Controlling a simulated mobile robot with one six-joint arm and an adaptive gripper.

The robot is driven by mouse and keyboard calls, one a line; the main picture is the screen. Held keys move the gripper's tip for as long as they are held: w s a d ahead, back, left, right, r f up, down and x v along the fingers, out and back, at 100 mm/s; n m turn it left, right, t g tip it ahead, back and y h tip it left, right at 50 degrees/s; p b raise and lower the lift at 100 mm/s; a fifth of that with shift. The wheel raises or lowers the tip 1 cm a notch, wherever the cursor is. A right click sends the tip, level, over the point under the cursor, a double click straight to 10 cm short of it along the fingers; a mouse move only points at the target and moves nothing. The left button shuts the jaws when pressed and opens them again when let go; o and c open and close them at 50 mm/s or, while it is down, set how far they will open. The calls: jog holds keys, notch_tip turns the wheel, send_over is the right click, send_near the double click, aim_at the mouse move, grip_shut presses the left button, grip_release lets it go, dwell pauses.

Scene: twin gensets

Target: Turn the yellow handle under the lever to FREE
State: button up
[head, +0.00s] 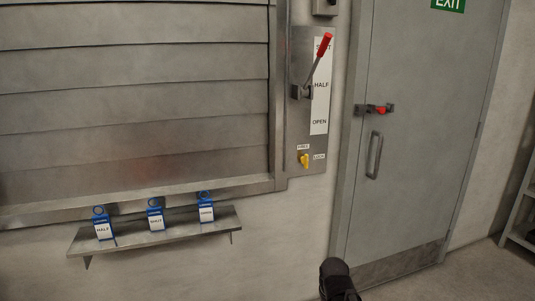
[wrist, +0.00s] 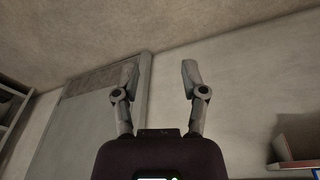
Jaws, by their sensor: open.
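The yellow handle (head: 305,160) is small and sits low on a metal plate (head: 299,130) in the head view. A FREE label (head: 303,147) is above it and a LOCK label (head: 319,156) is to its right. Which label it points to is too small to tell. Above it, the lever (head: 319,60) has a red grip and tilts up to the right, beside a scale reading HALF and OPEN. My gripper (wrist: 160,76) is open and empty in the wrist view, with bare wall beyond its fingers. The handle is not in the wrist view.
A shelf (head: 160,237) left of the plate holds several blue tags. A grey door (head: 415,170) with a red latch (head: 380,110) and a pull handle stands to the right. A dark part of my arm shows at the bottom. Bare wall lies below the plate.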

jog(key=s+a+f+g, duration=0.1)
jog(key=s+g, duration=0.1)
jog(key=s, duration=0.3)
notch_tip(320, 180, up, 18)
jog(key=p, duration=1.8)
jog(key=shift+s+a+r+n+y, duration=0.15)
jog(key=shift+r+n+y, duration=0.15)
jog(key=shift+n, duration=0.1)
